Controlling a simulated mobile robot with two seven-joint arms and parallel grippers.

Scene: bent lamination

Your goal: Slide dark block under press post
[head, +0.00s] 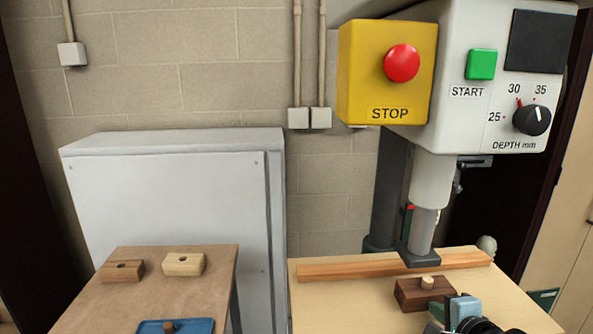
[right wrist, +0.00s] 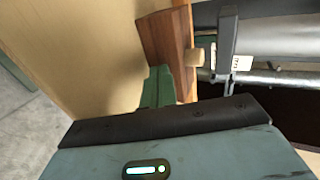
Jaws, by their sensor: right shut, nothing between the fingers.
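The dark block (head: 418,294), brown wood with a pale round peg on top, lies on the right-hand table in front of the press post (head: 424,222). The post's grey foot (head: 418,257) is above and behind the block. In the right wrist view the dark block (right wrist: 160,38) lies just beyond my fingers, its peg pointing toward the grey post foot (right wrist: 226,40). My right gripper (head: 449,306) is shut and empty, at the block's near right side; it also shows in the right wrist view (right wrist: 160,82). I cannot tell whether it touches the block. My left gripper is out of view.
A wooden strip (head: 345,270) runs across the table behind the block. The yellow STOP box (head: 375,95) and grey control head (head: 460,20) hang above. On the left table (head: 115,290) lie two wooden blocks and a blue tray (head: 150,327).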

